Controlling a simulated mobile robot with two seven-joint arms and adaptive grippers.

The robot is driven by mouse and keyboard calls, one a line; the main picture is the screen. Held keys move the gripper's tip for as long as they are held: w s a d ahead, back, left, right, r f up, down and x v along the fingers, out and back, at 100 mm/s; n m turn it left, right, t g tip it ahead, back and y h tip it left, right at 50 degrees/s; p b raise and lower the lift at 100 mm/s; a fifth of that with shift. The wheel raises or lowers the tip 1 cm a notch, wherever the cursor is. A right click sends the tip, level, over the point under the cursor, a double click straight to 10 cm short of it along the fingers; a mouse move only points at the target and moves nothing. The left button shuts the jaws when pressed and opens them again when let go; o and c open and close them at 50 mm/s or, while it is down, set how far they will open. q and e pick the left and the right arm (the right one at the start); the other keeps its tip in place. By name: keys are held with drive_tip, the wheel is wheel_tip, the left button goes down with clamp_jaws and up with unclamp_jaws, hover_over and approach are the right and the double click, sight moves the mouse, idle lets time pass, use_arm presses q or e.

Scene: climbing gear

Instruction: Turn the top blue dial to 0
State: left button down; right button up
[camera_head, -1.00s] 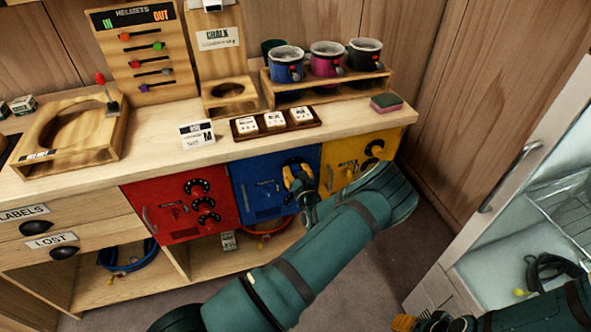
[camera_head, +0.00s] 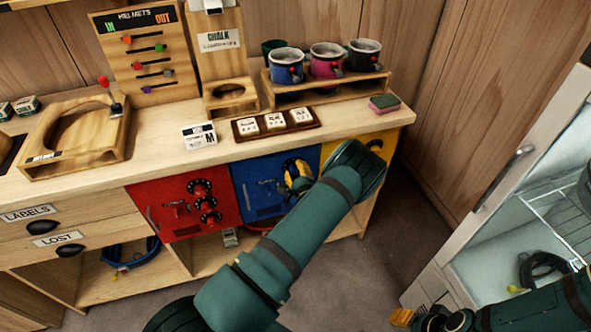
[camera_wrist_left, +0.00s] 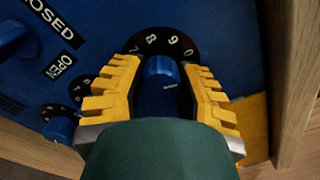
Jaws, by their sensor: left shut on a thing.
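The top blue dial (camera_wrist_left: 160,88) shows in the left wrist view as a blue knob with a short white mark, in front of a black ring (camera_wrist_left: 150,42) with white digits; 7, 8, 9 and 0 are readable. My left gripper (camera_wrist_left: 160,82) is shut on this knob, one yellow finger on each side. In the head view, my left gripper (camera_head: 298,178) is at the upper right of the blue door (camera_head: 250,192), and my arm hides part of it. Which digit the mark points at is unclear. My right gripper (camera_head: 405,317) is at the bottom right, its fingers unclear.
Lower blue dials (camera_wrist_left: 62,128) sit close by on the same door. A red door (camera_head: 165,208) is to the left and a yellow door (camera_head: 375,142) to the right. The counter (camera_head: 350,122) overhangs above. An open glass-fronted cabinet (camera_head: 500,190) stands at the right.

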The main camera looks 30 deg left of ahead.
use_arm(q)
drive_tip(key=shift+n, duration=1.3)
drive_tip(key=c, duration=0.6)
unclamp_jaws()
drive_tip(key=shift+w, duration=0.1)
drive_tip(key=v, duration=1.2)
